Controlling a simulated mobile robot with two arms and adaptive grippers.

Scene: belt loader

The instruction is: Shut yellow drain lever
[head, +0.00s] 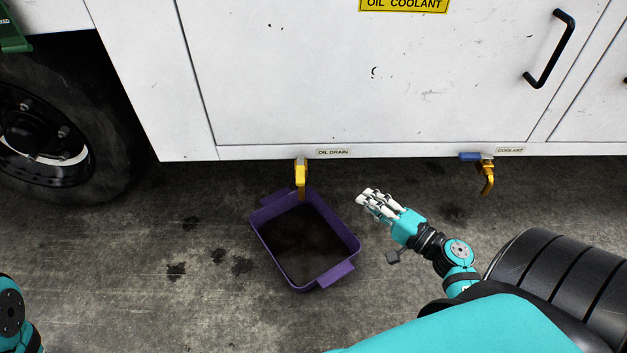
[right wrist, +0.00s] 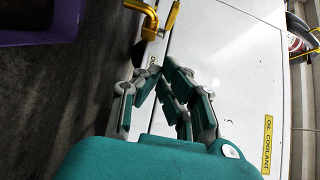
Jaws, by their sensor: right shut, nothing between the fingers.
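The yellow drain lever (head: 301,172) is at the oil drain valve under the vehicle's lower edge, beside the OIL DRAIN label. In the head view its yellow parts hang down and overlap, so lever and spout are hard to tell apart. Yellow valve parts (right wrist: 172,14) also show at the top of the right wrist view. My right gripper (head: 367,201) is shut and empty, to the right of and below the drain valve, apart from it. It also shows in the right wrist view (right wrist: 158,76). My left gripper is out of view.
A purple pan (head: 338,273) with dark contents stands on the floor below the drain. A coolant valve with a blue handle (head: 470,156) and yellow spout (head: 488,180) is to the right. A black wheel (head: 45,140) is at left. Floor between pan and wheel is clear.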

